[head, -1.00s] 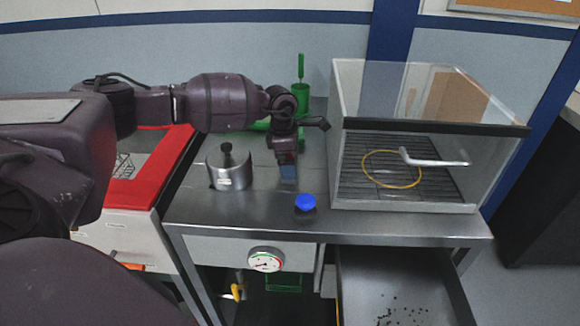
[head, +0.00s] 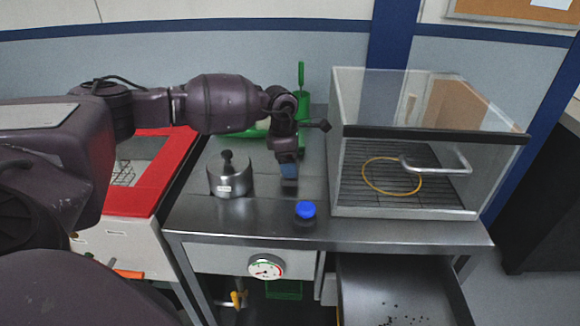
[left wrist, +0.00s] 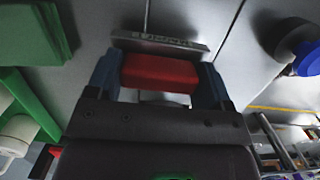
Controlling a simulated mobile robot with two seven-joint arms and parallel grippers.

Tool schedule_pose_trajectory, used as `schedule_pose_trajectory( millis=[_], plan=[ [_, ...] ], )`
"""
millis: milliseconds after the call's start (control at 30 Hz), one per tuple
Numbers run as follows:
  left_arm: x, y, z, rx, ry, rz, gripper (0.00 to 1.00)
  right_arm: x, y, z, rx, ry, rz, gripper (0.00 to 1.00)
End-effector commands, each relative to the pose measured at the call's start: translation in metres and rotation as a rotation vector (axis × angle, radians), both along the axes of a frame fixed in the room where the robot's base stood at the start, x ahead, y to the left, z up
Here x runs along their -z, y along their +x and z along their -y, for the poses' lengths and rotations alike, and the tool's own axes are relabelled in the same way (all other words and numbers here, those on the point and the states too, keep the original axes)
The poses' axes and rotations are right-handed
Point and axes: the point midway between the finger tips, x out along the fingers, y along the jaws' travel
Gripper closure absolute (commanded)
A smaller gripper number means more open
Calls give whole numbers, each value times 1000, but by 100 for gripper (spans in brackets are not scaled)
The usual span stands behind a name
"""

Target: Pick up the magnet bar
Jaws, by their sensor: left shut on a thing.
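The magnet bar (left wrist: 160,73) appears to be the red block in the left wrist view. It lies crosswise between the two blue fingers of my left gripper (left wrist: 158,80), which is shut on it. In the head view my left gripper (head: 289,177) points down over the metal bench, between the metal cylinder and the blue-capped object. The bar cannot be made out there, hidden by the fingers. Whether it touches the bench is unclear. My right gripper is not in view.
A metal cylinder with a black knob (head: 229,180) stands left of the gripper. A blue-capped object (head: 304,212) stands front right. A clear case (head: 480,160) holding a yellow ring (head: 368,184) fills the right. A drawer (head: 350,290) is open below. A green stand (head: 302,100) is behind.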

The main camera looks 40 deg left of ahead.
Motion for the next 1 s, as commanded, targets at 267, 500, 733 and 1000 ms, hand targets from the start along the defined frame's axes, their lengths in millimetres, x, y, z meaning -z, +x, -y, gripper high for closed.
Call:
schedule_pose_trajectory(
  millis=[267, 500, 733, 1000],
  plan=[
    [-70, 1, 0, 0, 0, 8, 58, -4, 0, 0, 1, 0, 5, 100],
    [-129, 1, 0, 0, 0, 7, 58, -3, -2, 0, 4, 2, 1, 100],
    [-167, 1, 0, 0, 0, 4, 58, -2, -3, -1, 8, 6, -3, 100],
    [-183, 0, 0, 0, 0, 2, 58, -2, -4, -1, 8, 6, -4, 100]
  ],
)
